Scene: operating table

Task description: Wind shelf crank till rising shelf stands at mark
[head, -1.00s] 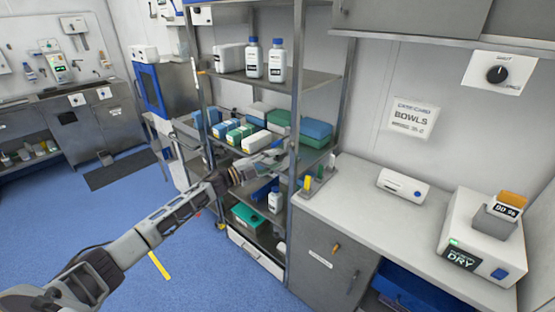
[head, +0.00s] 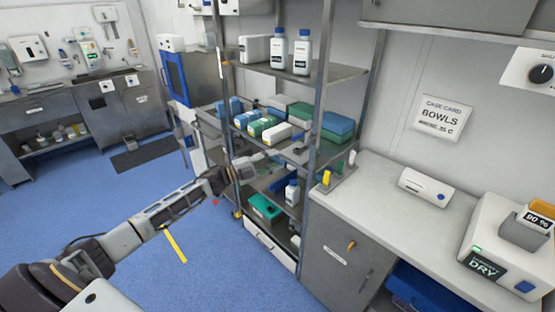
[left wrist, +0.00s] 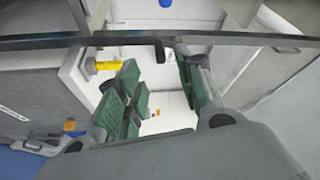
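A grey metal shelf unit (head: 316,100) stands in the middle of the head view, with several shelves. Its middle shelf carries small boxes and bins. A yellow upright piece (head: 326,178) stands by its right front post; I cannot tell if it belongs to the crank. A yellow cylinder also shows in the left wrist view (left wrist: 100,66), left of my fingers. My left gripper (head: 262,163) is in front of the unit at middle-shelf height. Its green-padded fingers are apart and empty in the wrist view (left wrist: 155,90).
A counter (head: 385,205) to the right holds a white device (head: 428,188) and a dryer box (head: 490,250). Two white bottles (head: 302,54) stand on the upper shelf. A dark bar (left wrist: 230,40) crosses the wrist view close to the fingers.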

